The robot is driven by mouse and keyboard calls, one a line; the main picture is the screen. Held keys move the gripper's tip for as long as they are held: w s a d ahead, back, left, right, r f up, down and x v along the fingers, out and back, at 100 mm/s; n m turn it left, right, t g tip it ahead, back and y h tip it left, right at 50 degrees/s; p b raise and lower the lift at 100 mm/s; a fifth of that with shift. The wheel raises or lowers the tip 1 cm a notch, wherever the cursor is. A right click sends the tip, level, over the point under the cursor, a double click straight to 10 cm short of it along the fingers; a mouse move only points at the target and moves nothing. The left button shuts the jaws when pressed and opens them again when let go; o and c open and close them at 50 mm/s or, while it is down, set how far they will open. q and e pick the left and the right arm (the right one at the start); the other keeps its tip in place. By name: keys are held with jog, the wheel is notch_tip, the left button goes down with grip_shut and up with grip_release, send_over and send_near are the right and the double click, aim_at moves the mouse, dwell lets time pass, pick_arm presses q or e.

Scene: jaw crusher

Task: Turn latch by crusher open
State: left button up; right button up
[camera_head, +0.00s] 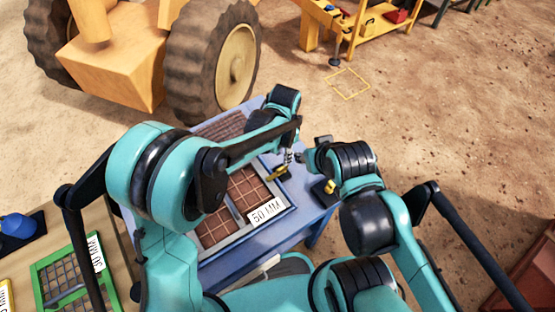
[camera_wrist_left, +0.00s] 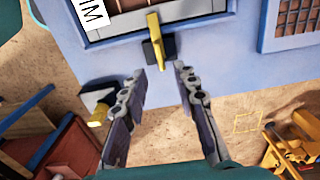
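A yellow latch handle on a dark base (camera_wrist_left: 154,40) sits at the edge of the grey-framed screen on the blue crusher table. In the head view the yellow latch (camera_head: 277,174) lies just beside my left gripper (camera_head: 289,158). In the left wrist view my left gripper (camera_wrist_left: 160,72) is open and empty, its fingertips a little short of the latch base and apart from it. A second dark and yellow latch (camera_wrist_left: 98,108) is left of the fingers, and in the head view it (camera_head: 329,187) is near the table edge. My right gripper's fingers are not clear beside my right wrist.
The screen labelled 50 MM (camera_head: 266,211) lies on the blue table (camera_head: 316,207). A green-framed screen (camera_head: 50,268) is on a table at left. A large wheel (camera_head: 215,65) stands behind. Open sandy ground lies to the right.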

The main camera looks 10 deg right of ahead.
aim_at(283, 167)
pick_arm(q)
notch_tip(283, 167, down, 8)
jog(key=shift+r+b, duration=0.2)
jog(key=shift+b, duration=1.05)
grip_shut()
